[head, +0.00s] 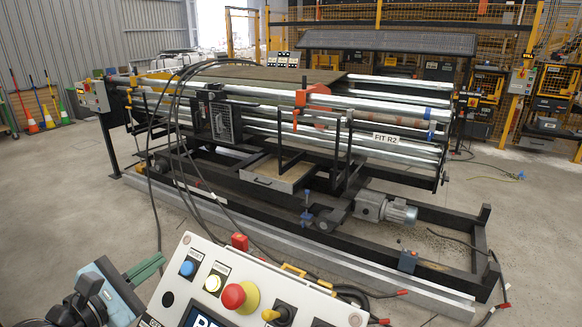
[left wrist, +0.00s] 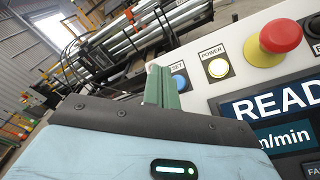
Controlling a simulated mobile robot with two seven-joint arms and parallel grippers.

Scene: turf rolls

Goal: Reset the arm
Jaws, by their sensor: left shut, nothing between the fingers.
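My left gripper (head: 158,262) comes in from the lower left, with its green fingers shut and empty. Its fingertips are just left of the blue button (head: 187,268) on a white control panel (head: 222,257). In the left wrist view the green fingers (left wrist: 155,72) stand beside the lit blue button (left wrist: 180,82), whose label is partly hidden and ends in "SET". A small gap shows between fingers and button in the head view; I cannot tell the depth. My right gripper is not in view.
The panel also carries a lit white power button (head: 213,283), a red emergency stop (head: 234,296), a yellow-handled switch (head: 277,315) and a screen (left wrist: 275,110) showing "READ". A large roller machine (head: 300,125) with hanging black cables stands behind.

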